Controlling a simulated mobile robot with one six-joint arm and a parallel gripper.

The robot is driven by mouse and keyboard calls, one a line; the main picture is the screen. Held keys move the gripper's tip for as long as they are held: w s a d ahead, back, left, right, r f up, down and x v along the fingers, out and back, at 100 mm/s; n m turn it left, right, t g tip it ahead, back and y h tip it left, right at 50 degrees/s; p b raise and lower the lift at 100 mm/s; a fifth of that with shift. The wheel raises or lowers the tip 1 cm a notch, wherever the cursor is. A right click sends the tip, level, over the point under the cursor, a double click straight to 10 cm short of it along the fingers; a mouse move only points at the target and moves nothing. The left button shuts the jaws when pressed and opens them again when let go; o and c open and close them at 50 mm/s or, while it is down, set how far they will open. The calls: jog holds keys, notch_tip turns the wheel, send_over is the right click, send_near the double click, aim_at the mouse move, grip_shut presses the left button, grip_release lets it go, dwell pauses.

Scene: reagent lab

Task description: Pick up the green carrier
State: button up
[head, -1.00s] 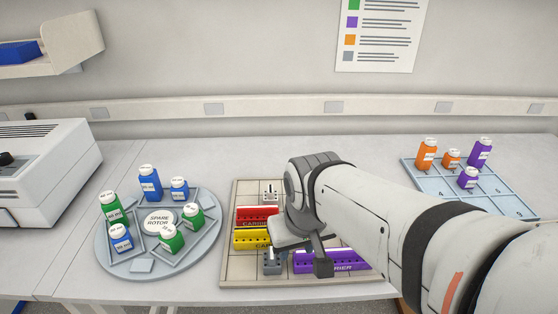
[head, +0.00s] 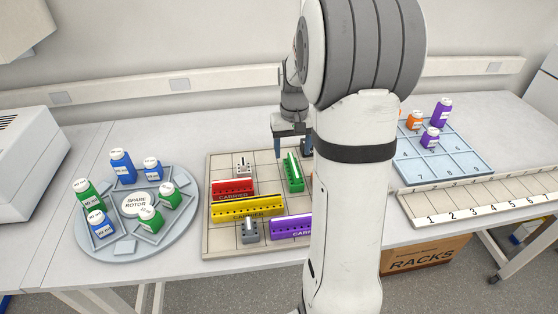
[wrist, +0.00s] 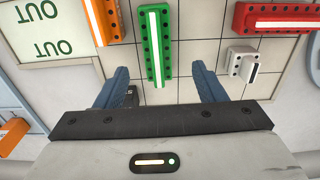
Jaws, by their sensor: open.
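The green carrier (head: 293,172) stands on the gridded board (head: 264,176), behind the purple carrier and right of the red one. In the wrist view the green carrier (wrist: 154,45) lies beyond my fingertips, roughly in line with the gap between them. My gripper (head: 292,150) is above the back of the board, just behind the green carrier. In the wrist view my gripper (wrist: 162,82) is open with nothing between its fingers. My arm hides part of the board's right side in the head view.
Red (head: 233,189), yellow (head: 248,208) and purple (head: 292,227) carriers stand on the board, with small grey and white blocks. An orange carrier (wrist: 103,20) lies left of the green one in the wrist view. The spare rotor (head: 135,208) with bottles is at left. A numbered rail (head: 480,200) is at right.

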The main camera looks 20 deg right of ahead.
aim_at(293, 163)
jog(key=shift+w+d+f, duration=0.2)
jog(key=shift+d+f, duration=0.1)
notch_tip(293, 163, down, 8)
jog(key=shift+s+a+r+p, duration=0.15)
jog(key=shift+r+p, duration=0.1)
jog(key=shift+p, duration=0.35)
jog(key=shift+c, duration=0.5)
jog(key=c, duration=1)
